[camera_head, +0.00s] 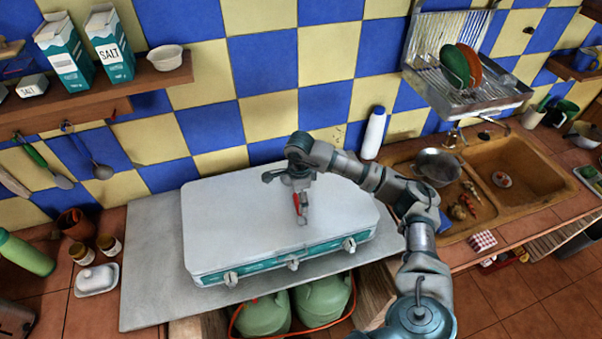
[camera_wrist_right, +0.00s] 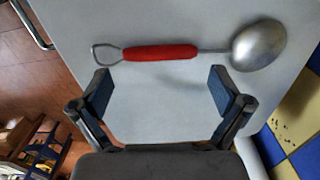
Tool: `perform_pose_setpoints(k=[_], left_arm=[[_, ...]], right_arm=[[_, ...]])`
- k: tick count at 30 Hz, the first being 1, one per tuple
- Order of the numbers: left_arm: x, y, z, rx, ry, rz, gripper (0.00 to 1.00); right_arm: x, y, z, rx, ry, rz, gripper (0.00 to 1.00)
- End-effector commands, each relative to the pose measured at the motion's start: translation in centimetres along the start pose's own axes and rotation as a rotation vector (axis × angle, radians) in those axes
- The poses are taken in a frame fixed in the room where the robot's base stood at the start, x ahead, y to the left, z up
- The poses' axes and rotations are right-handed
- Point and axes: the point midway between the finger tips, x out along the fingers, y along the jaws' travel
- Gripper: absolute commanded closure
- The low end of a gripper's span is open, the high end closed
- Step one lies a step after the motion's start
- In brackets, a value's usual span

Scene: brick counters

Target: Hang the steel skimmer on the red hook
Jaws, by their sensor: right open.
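The steel skimmer (camera_wrist_right: 259,45) has a red handle with a wire loop at one end and a round steel bowl at the other. It lies on the white lid of a case-like stove (camera_head: 220,235); its red handle (camera_head: 297,203) shows under my right gripper in the head view. My right gripper (camera_wrist_right: 162,90) is open and empty over the lid. The handle lies just beyond its fingertips, running from one finger's side to the other. The skimmer's bowl is hidden in the head view. My left gripper is not in view.
A wooden shelf (camera_head: 95,100) on the tiled wall at left holds salt cartons (camera_head: 110,45) and a white bowl (camera_head: 165,57). A green-handled spatula (camera_head: 40,160) and a ladle (camera_head: 88,152) hang below it. A white bottle (camera_head: 374,132) stands behind my right arm, left of the sink.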

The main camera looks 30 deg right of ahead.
Motion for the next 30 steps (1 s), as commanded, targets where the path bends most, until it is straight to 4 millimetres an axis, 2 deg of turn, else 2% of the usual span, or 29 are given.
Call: perform_pose_setpoints(k=[3, 12, 15, 21, 30], left_arm=[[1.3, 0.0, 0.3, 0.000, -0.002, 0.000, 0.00], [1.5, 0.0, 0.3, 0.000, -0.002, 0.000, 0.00], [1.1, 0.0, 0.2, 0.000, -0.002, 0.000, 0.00], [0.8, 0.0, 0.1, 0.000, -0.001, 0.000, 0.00], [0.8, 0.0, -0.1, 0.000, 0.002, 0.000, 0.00]], right_arm=[[-2.8, -0.3, -0.7, 0.002, -0.001, -0.007, 0.00], [-11.0, -0.2, -0.6, 0.001, 0.000, -0.005, 0.00], [-12.9, -0.2, -0.7, 0.001, 0.000, -0.003, 0.00], [-14.7, -0.2, -0.7, 0.001, 0.001, -0.001, 0.00], [-14.8, -0.2, -0.7, 0.001, 0.001, 0.001, 0.00]])
